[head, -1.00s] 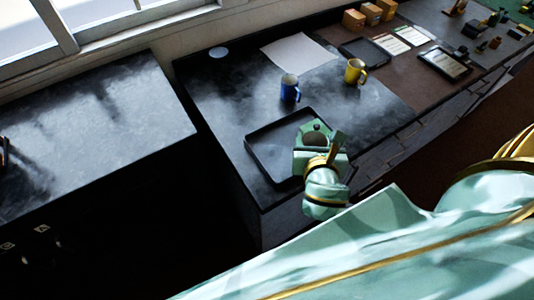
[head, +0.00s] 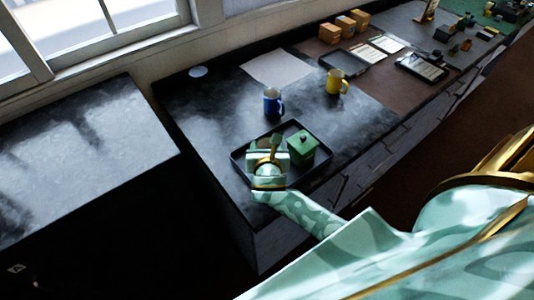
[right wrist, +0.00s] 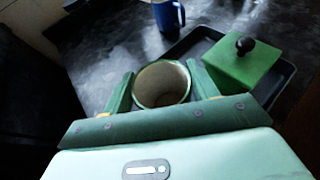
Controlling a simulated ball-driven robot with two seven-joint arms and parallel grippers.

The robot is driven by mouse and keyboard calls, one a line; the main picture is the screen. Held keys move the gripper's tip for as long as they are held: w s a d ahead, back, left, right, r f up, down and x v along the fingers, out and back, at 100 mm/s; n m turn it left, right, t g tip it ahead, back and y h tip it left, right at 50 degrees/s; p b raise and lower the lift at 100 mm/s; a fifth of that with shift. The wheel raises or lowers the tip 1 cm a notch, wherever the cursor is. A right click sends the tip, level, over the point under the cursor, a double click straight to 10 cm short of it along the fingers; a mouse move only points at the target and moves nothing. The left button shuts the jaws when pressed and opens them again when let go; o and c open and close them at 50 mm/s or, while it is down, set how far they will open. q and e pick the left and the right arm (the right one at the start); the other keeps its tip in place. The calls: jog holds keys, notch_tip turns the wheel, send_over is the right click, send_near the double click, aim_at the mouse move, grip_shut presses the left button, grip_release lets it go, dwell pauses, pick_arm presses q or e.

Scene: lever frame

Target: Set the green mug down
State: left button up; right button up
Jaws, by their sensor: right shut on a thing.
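The green mug (right wrist: 162,86) shows in the right wrist view, with its round open rim facing the camera. My right gripper (right wrist: 163,90) is shut on it, one green finger on each side. In the head view my right gripper (head: 268,150) is over the left part of a black tray (head: 318,172) and hides the mug. I cannot tell whether the mug's base touches anything. A green lidded box (head: 302,148) with a dark knob stands in the tray, just right of the gripper; it also shows in the right wrist view (right wrist: 240,66). My left gripper is out of view.
A blue mug (head: 272,103) stands just behind the tray, and a yellow mug (head: 337,84) stands further right. A white sheet (head: 277,67) lies at the back. Dark counter is clear left of the tray. A gap separates this counter from the left one (head: 80,150).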

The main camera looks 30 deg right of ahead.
jog(key=shift+s+f, duration=0.1)
jog(key=shift+f, duration=1)
jog(key=shift+f, duration=0.15)
jog(key=o, duration=1.1)
jog(key=p+v, duration=0.1)
jog(key=v, duration=1.1)
